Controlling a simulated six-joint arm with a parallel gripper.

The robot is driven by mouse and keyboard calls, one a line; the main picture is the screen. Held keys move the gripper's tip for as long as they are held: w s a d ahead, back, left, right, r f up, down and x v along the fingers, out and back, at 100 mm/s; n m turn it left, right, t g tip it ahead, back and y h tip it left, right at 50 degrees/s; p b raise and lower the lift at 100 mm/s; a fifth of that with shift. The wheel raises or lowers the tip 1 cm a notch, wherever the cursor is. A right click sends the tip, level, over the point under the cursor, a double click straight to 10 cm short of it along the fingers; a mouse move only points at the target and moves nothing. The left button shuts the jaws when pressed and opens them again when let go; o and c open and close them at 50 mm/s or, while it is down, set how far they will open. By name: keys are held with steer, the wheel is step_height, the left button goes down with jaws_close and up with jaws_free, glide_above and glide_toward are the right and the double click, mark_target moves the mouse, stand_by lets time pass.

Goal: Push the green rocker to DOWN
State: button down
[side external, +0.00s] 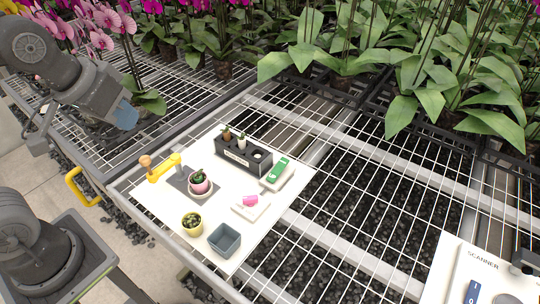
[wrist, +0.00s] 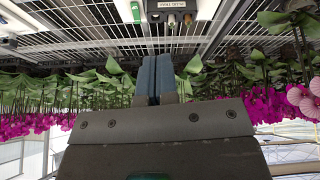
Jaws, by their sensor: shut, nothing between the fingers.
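The green rocker (side external: 279,168) sits in a pale housing (side external: 270,184) at the right side of the white board. A green piece, apparently the rocker, also shows at the top of the wrist view (wrist: 135,10). Its tilt and any markings are too small to read. My gripper (side external: 124,116) is up at the left, above the mesh bench, well apart from the rocker. Its blue fingers also show in the wrist view (wrist: 155,76), pressed together with nothing between them.
The white board (side external: 150,208) carries a black rack (side external: 229,158) beside the rocker, a yellow-handled tool (side external: 163,166), a pink pot (side external: 200,186), a yellow pot (side external: 192,228), a grey square tub (side external: 224,242) and a white dish (side external: 246,212). Leafy plants (side external: 350,55) line the back.

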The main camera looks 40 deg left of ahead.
steer(key=w+d+n, duration=0.2)
steer(key=w+n, duration=0.3)
steer(key=w, duration=0.5)
steer(key=n+g, duration=0.2)
steer(key=n, duration=0.9)
glide_above(281, 162)
steer(key=s, duration=0.4)
step_height(281, 162, down, 17)
steer(key=shift+f, duration=0.2)
steer(key=shift+f+g, duration=0.1)
steer(key=shift+g, duration=0.2)
steer(key=x, duration=1.3)
steer(key=shift+w+f, duration=0.15)
steer(key=shift+f, duration=0.2)
